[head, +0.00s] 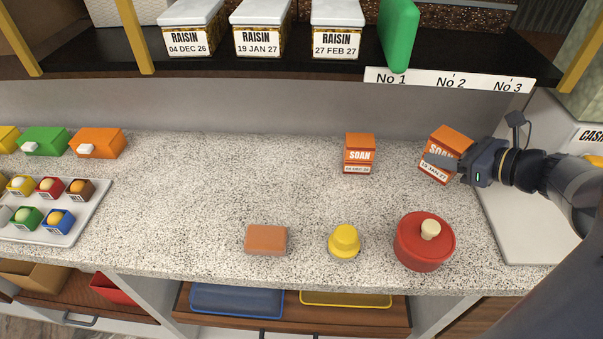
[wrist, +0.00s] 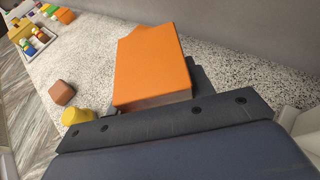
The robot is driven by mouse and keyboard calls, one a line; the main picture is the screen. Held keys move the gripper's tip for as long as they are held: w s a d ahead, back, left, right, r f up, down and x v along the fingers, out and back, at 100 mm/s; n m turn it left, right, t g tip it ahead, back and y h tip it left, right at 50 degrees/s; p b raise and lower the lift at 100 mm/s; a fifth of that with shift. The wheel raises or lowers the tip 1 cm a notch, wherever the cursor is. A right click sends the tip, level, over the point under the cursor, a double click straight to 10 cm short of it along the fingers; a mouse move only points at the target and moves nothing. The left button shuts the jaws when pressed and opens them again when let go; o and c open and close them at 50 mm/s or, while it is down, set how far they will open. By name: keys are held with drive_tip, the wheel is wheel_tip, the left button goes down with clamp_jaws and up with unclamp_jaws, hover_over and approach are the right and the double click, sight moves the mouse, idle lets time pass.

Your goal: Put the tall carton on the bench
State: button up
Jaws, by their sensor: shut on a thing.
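My gripper (head: 455,170) is shut on an orange SOAN carton (head: 443,146) at the right of the speckled bench top (head: 220,200). The held carton is tilted in the head view, with a date label reading about 19 JAN 27. It fills the middle of the wrist view (wrist: 153,65), where part of the jaws is hidden behind it. I cannot tell whether its base touches the bench. A similar orange SOAN carton (head: 359,153) stands upright on the bench to its left, apart from it.
A red lidded pot (head: 424,243), a yellow knobbed item (head: 343,241) and a brown block (head: 266,239) stand near the front edge. A tray of small boxes (head: 70,236) is at left. Above is a shelf with RAISIN jars (head: 258,28) and a green box (head: 398,35). The middle left is clear.

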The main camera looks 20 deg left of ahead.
drive_tip(key=shift+w+r, duration=0.1)
drive_tip(key=shift+w, duration=0.15)
wheel_tip(320, 180, down, 10)
drive_tip(key=shift+b, duration=0.35)
drive_tip(key=shift+f, duration=0.2)
drive_tip(key=o, duration=1.1)
drive_tip(key=shift+o, duration=0.2)
drive_tip(key=shift+r, duration=0.1)
drive_tip(key=shift+s+r, duration=0.1)
drive_tip(key=shift+r, duration=0.1)
drive_tip(key=v, duration=1.2)
